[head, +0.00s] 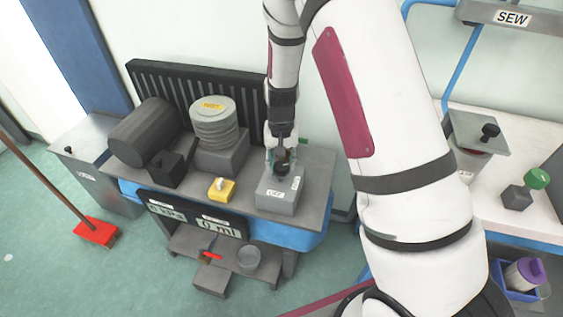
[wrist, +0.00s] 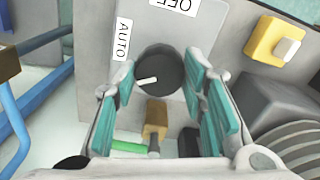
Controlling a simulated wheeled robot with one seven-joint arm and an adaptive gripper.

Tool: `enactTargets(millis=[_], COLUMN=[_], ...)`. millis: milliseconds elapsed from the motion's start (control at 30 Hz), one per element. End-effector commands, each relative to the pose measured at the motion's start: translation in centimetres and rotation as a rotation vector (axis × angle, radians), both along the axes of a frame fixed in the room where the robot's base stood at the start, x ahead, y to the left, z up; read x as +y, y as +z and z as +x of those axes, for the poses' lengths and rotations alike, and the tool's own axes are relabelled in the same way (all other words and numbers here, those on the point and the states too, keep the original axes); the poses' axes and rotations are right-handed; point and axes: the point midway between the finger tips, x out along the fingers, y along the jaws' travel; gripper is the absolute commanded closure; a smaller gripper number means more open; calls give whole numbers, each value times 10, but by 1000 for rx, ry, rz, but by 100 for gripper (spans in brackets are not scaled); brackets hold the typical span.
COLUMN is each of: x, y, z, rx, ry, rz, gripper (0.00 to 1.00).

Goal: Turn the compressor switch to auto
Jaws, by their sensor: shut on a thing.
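The compressor switch is a dark round knob (wrist: 160,73) with a white pointer mark on a grey box (head: 278,201). In the wrist view the AUTO label (wrist: 122,40) is at the knob's upper left, and the OFF label (wrist: 175,4) is above it, upside down. The white mark lies on the knob's left part and points left, slightly downward, below the AUTO label. My gripper (head: 281,157) is above the box, with its teal finger pads on either side of the knob, shut on it. The fingers partly cover the knob in the head view.
A yellow box (head: 221,190) with a pale switch stands left of the grey box. Behind are a ribbed cylinder (head: 214,125), a dark motor-like drum (head: 145,132) and a black finned panel (head: 180,82). A display panel (head: 193,214) is at the bench front.

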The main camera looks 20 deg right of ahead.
Motion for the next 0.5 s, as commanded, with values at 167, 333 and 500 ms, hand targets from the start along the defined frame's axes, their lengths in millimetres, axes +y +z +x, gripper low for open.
enactTargets(millis=[167, 333, 500], x=[0, 0, 0], y=[1, 1, 1], z=[0, 0, 0], rx=[-1, -1, -1], ry=[-161, -298, -406], rz=[0, 0, 0], gripper=[89, 89, 89])
